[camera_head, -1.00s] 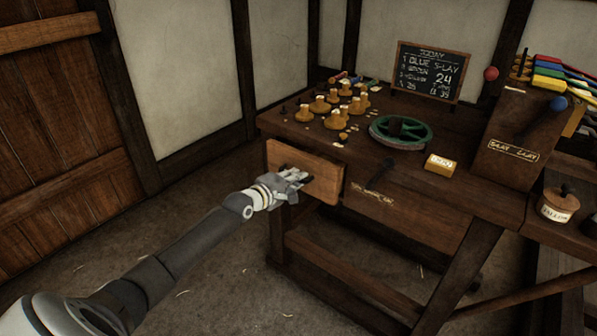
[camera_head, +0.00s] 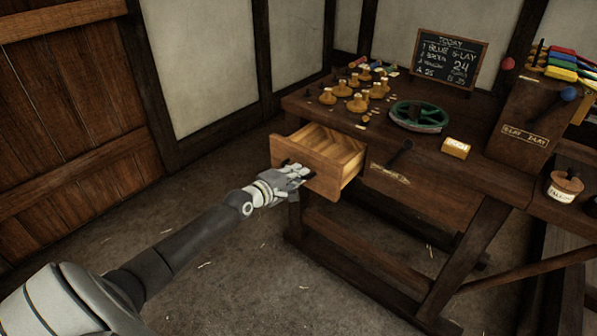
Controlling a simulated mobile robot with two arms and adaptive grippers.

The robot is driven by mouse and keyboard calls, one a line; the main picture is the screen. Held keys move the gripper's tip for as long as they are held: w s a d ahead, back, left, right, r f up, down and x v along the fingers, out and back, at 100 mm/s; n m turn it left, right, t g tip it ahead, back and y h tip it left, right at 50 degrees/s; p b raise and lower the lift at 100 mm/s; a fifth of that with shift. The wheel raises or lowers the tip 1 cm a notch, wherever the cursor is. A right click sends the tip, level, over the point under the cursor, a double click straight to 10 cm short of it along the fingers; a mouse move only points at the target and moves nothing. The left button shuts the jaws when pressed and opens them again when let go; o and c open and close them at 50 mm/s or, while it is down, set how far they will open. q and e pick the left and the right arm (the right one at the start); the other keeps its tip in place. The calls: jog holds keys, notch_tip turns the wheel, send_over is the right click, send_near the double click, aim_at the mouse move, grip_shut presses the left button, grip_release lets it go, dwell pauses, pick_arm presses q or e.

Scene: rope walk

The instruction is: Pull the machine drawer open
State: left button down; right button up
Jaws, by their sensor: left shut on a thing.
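The machine drawer (camera_head: 311,172) is a light wooden drawer at the left end of a dark workbench (camera_head: 420,185). It stands partly out of the bench, and its inside with thin dividers shows from above. My left gripper (camera_head: 292,172) is at the drawer's front face, shut on the drawer handle, which is mostly hidden by the fingers. My right gripper is not in view.
A lever (camera_head: 401,153) sticks out right of the drawer. The floor (camera_head: 200,250) in front is clear apart from straw bits.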

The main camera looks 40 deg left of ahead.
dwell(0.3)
pick_arm(q)
jog(key=c, duration=1.8)
grip_release()
jog(key=shift+s, duration=0.15)
jog(key=v, duration=1.1)
jog(key=shift+s+a+r, duration=0.1)
jog(key=shift+s+a, duration=0.05)
jog(key=shift+s, duration=0.25)
